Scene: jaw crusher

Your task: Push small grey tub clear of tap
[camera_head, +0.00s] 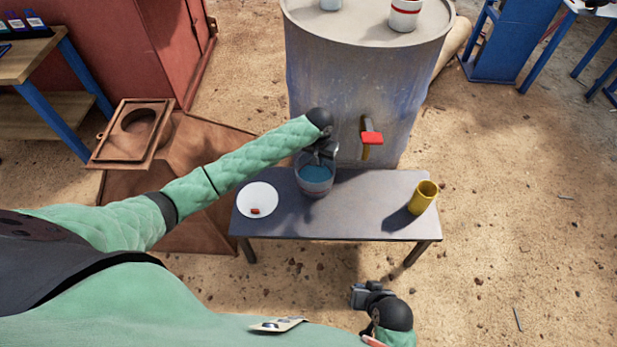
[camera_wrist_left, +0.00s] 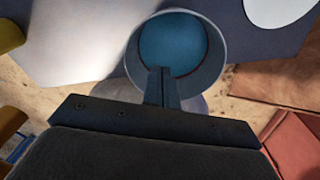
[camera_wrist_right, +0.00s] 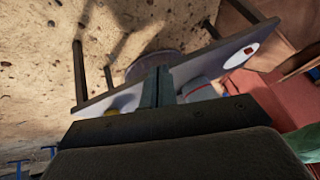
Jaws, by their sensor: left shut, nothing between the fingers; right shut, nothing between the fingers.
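The small grey tub (camera_head: 315,187) stands upright on the bench, holding blue liquid or with a blue inside. It also shows in the left wrist view (camera_wrist_left: 216,72) and the right wrist view (camera_wrist_right: 198,88). The tap (camera_head: 371,138), with a red handle, sticks out of the big drum to the right of the tub. My left gripper (camera_head: 320,158) is shut and empty at the tub's drum-side rim. In the left wrist view its fingers (camera_wrist_left: 162,75) overlap the rim; I cannot tell whether they touch. My right gripper (camera_head: 360,295) is shut and empty, in front of the bench.
The bench (camera_head: 350,215) also carries a white plate (camera_head: 257,195) with a small red item at left and a yellow cup (camera_head: 424,197) at right. Bare bench top lies between tub and cup. The grey drum (camera_head: 340,75) stands directly behind the bench.

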